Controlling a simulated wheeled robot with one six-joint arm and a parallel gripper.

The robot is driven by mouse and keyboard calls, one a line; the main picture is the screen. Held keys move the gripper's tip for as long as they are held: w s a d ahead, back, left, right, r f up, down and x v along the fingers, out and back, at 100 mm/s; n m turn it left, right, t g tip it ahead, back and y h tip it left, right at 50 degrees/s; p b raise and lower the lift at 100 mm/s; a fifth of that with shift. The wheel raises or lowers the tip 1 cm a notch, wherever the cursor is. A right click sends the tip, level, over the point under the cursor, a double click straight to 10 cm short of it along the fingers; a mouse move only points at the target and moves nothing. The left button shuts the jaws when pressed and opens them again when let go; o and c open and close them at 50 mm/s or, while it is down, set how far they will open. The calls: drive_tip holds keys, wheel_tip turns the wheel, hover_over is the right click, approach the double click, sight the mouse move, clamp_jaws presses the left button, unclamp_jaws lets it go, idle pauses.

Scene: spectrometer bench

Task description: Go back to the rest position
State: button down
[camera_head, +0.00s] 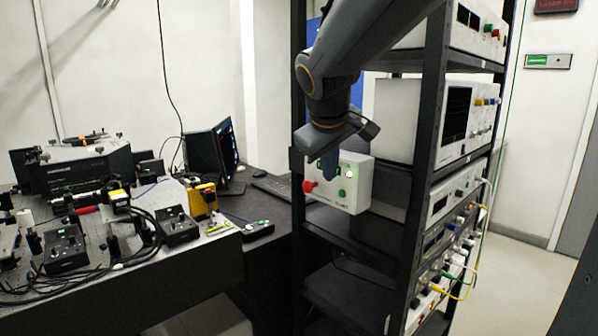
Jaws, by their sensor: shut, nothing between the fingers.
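My gripper (328,172) points down at the end of my dark grey arm, which comes in from the top of the picture. Its fingers are shut with nothing between them. They show in front of a small white control box (352,192) with a red knob and green lights, fixed to the rack's left side. The fingers cover part of the box's face. I cannot tell whether they touch it.
A black rack (432,110) with several instruments stands right of centre, close behind my arm. An optical bench (170,270) with black devices and cables fills the left. Open floor (525,270) lies at right.

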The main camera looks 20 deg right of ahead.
idle(0.5)
drive_tip(key=s+a+f+m+g+y, duration=0.1)
drive_tip(key=s+a+f, duration=0.3)
drive_tip(key=f, duration=0.5)
drive_tip(key=s+a+f+g+y, duration=0.1)
drive_tip(key=s+a+f+g, duration=0.2)
drive_tip(key=s+f, duration=0.3)
drive_tip(key=s+a+f+m+g+y, duration=0.1)
drive_tip(key=s+a+f+y, duration=0.1)
drive_tip(key=s+a+f, duration=0.4)
wheel_tip(320, 180, down, 6)
drive_tip(key=shift+r+m+g, duration=0.2)
drive_tip(key=shift+m+g, duration=0.1)
drive_tip(key=shift+g, duration=0.1)
drive_tip(key=shift+d, duration=0.1)
